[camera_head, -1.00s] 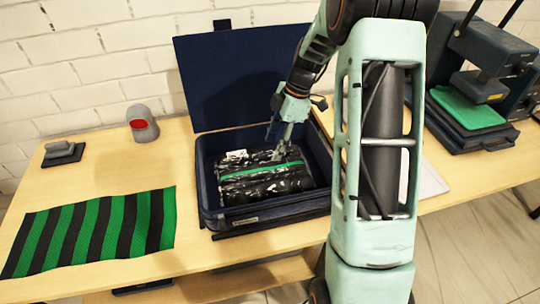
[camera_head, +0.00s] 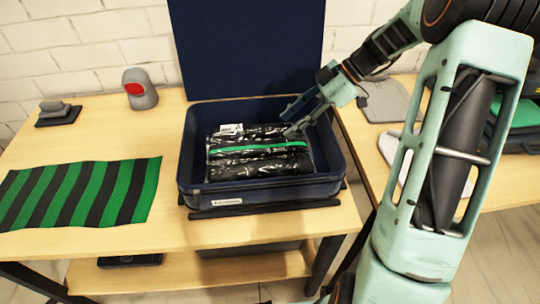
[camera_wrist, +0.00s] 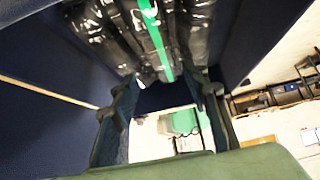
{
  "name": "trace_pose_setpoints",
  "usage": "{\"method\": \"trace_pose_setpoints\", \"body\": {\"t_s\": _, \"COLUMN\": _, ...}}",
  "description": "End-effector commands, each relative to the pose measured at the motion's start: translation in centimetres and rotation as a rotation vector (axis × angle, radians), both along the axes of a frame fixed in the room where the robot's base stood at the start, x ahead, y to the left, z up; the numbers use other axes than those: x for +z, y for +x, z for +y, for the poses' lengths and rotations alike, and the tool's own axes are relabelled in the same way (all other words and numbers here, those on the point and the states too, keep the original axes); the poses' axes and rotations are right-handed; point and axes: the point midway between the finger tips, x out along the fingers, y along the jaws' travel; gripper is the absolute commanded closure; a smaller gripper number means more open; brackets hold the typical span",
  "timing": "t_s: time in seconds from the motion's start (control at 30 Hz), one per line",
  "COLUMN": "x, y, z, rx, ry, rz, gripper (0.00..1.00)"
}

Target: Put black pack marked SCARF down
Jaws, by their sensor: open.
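The black pack (camera_head: 258,166) is glossy, with a green stripe and a white label, and lies inside the dark blue open case (camera_head: 262,197). It also shows at the top of the wrist view (camera_wrist: 107,38), where its label text cannot be read. My gripper (camera_head: 290,118) is over the right back part of the case, close to the pack's right end. In the wrist view its fingers (camera_wrist: 163,100) are spread apart with nothing between them. I cannot tell whether a fingertip touches the pack.
The case's raised lid (camera_head: 245,45) stands behind it. A green and black striped cloth (camera_head: 80,194) lies on the table at left. A grey device with a red face (camera_head: 140,88) and a small dark block (camera_head: 58,113) sit behind the cloth. Bare table lies between cloth and case.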

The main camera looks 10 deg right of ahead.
Motion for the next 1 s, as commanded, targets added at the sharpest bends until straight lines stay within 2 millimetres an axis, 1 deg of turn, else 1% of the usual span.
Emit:
{"method": "trace_pose_setpoints", "body": {"t_s": 0.17, "x": -0.3, "y": 0.0, "z": 0.6, "rx": 0.003, "ry": 0.029, "rz": -0.007, "gripper": 0.58}}
{"method": "trace_pose_setpoints", "body": {"t_s": 0.43, "x": -3.1, "y": -0.1, "z": 3.5, "rx": 0.003, "ry": 0.030, "rz": -0.005, "gripper": 0.58}}
{"method": "trace_pose_setpoints", "body": {"t_s": 0.67, "x": -4.2, "y": -0.1, "z": 4.9, "rx": 0.003, "ry": 0.029, "rz": -0.006, "gripper": 0.58}}
{"method": "trace_pose_setpoints", "body": {"t_s": 0.83, "x": -5.6, "y": -0.2, "z": 7.1, "rx": 0.003, "ry": 0.028, "rz": -0.003, "gripper": 0.58}}
{"method": "trace_pose_setpoints", "body": {"t_s": 0.9, "x": -6.3, "y": -0.2, "z": 7.7, "rx": 0.003, "ry": 0.029, "rz": -0.003, "gripper": 0.58}}
{"method": "trace_pose_setpoints", "body": {"t_s": 1.0, "x": -6.9, "y": -0.1, "z": 8.3, "rx": 0.002, "ry": 0.028, "rz": -0.006, "gripper": 0.58}}
